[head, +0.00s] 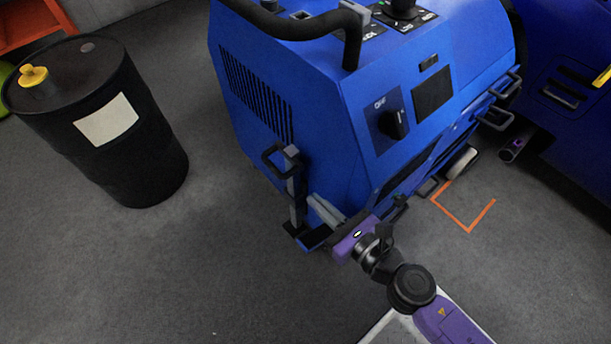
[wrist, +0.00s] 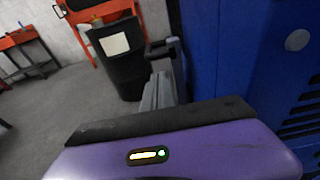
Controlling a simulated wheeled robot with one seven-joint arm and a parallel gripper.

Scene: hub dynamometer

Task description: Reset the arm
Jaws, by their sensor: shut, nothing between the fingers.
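My arm reaches up from the lower right in the head view, with purple and black links. My gripper (head: 314,201) is shut and empty, its grey fingers pointing left beside the lower front corner of the blue machine (head: 290,65). In the wrist view the fingers (wrist: 158,82) stand together beyond the purple gripper body. A grey upright post with a black handle (head: 275,158) is close to the fingertips. I cannot tell whether they touch it.
A black drum (head: 145,165) with a yellow cap stands at the left. A red-orange stand (head: 30,22) is behind it. Orange floor tape (head: 467,222) lies right of my arm. Open grey floor (head: 215,270) lies between the drum and my arm. Another blue unit (head: 565,60) is at the right.

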